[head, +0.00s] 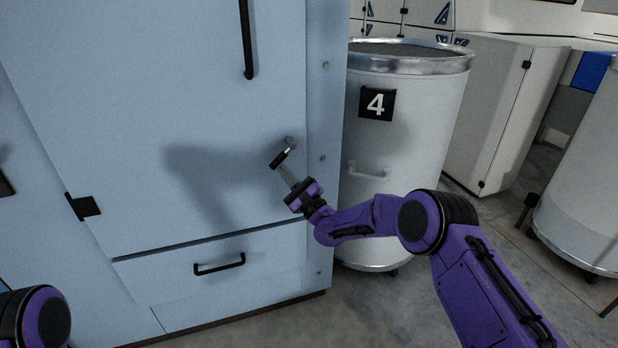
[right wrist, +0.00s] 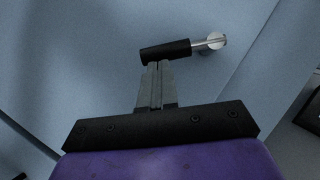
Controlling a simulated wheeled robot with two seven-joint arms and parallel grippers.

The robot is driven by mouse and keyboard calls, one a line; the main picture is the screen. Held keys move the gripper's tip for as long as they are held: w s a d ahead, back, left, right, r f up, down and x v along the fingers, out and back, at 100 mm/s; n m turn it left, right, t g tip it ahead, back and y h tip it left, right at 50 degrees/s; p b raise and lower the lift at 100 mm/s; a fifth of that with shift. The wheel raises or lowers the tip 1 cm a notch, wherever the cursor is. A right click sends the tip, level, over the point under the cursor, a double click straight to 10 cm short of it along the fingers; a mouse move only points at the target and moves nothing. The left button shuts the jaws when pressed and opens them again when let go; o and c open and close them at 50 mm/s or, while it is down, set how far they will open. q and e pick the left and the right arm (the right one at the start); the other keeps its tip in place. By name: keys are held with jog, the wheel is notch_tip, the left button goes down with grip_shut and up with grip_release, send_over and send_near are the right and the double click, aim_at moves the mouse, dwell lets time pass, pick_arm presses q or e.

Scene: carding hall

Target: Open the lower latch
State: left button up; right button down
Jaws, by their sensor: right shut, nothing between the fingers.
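The lower latch (head: 281,158) is a short lever with a black grip and a silver pivot, near the right edge of the pale blue cabinet door (head: 130,130). In the head view its grip slants down and left from the pivot. The latch also shows in the right wrist view (right wrist: 166,51), the pivot to the right of the grip. My right gripper (head: 284,168) is shut and empty, its fingertips at the free end of the grip. In the right wrist view the fingertips (right wrist: 157,66) meet the grip's lower edge; I cannot tell whether they touch. My left gripper is out of view.
A vertical black handle (head: 247,40) is higher on the door. A drawer with a black handle (head: 219,264) lies below. A white drum (head: 413,122) marked 4 stands close to the cabinet's right side. Grey floor (head: 420,300) is open in front of the drum.

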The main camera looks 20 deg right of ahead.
aim_at(271, 165)
jog(key=m+t+h+b, duration=0.1)
jog(key=m, duration=0.1)
jog(key=a+r+m+t+h+b, duration=0.1)
jog(key=m+h, duration=0.1)
jog(key=a+m+t+h+b, duration=0.1)
jog(key=m, duration=0.2)
jog(key=shift+a+r, duration=0.15)
jog(key=shift+a, duration=0.1)
jog(key=m+h, duration=0.1)
jog(key=m+h+b, duration=0.1)
jog(key=a+r+m+h+b, duration=0.1)
jog(key=m, duration=0.1)
jog(key=shift+t, duration=0.4)
jog(key=shift+a+r+m+h+b, duration=0.1)
jog(key=shift+r+m+h+b, duration=0.25)
jog(key=shift+m+h, duration=0.4)
jog(key=shift+a+r+m+h+b, duration=0.1)
jog(key=shift+r+m+h+b, duration=0.25)
jog(key=shift+m, duration=0.6)
jog(key=shift+h, duration=0.3)
